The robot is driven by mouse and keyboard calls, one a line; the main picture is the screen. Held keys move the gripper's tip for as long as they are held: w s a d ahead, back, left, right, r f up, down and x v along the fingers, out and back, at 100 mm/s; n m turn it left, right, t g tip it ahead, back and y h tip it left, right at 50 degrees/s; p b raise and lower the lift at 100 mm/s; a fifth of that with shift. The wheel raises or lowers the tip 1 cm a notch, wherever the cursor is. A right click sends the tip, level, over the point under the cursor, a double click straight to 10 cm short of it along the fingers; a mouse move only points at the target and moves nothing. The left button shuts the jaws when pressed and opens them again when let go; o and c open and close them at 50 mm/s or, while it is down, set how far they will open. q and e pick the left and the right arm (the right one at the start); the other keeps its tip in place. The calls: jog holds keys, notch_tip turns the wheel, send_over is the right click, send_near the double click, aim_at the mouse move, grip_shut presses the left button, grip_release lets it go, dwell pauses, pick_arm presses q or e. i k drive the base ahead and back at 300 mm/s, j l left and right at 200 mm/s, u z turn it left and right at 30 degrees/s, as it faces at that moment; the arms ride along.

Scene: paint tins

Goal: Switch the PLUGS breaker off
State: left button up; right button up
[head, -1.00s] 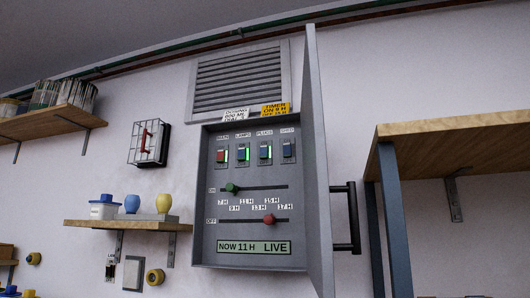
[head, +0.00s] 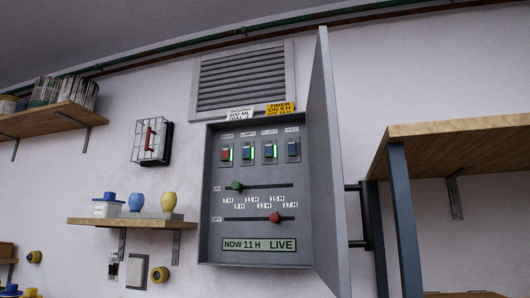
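The grey breaker box (head: 208,225) is on the wall with its door (head: 328,170) swung open to the right. In its top row are the red MAIN breaker (head: 226,154) and the blue LAMPS (head: 248,152), PLUGS (head: 270,151) and SHED (head: 292,149) breakers. Green lights show beside MAIN, LAMPS and PLUGS; I see none lit beside SHED. Below are a green ON slider (head: 237,187), a red OFF slider (head: 275,217) and a display (head: 259,245) reading NOW 11 H LIVE. Neither of my grippers shows in the head view.
A slatted vent (head: 243,80) is above the box. A wooden shelf (head: 450,135) with blue posts stands to the right, close to the door handle (head: 358,245). A small shelf (head: 130,223) with a tub and vases is at the left. A caged red lever (head: 150,140) is on the wall.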

aim_at(268, 148)
jog(key=j+u, duration=0.3)
jog(key=j, duration=0.15)
jog(key=i+j+u, duration=0.1)
jog(key=j+u, duration=0.15)
jog(key=j, duration=0.2)
jog(key=i+j+u, duration=0.15)
jog(key=j+u, duration=0.15)
jog(key=j, duration=0.1)
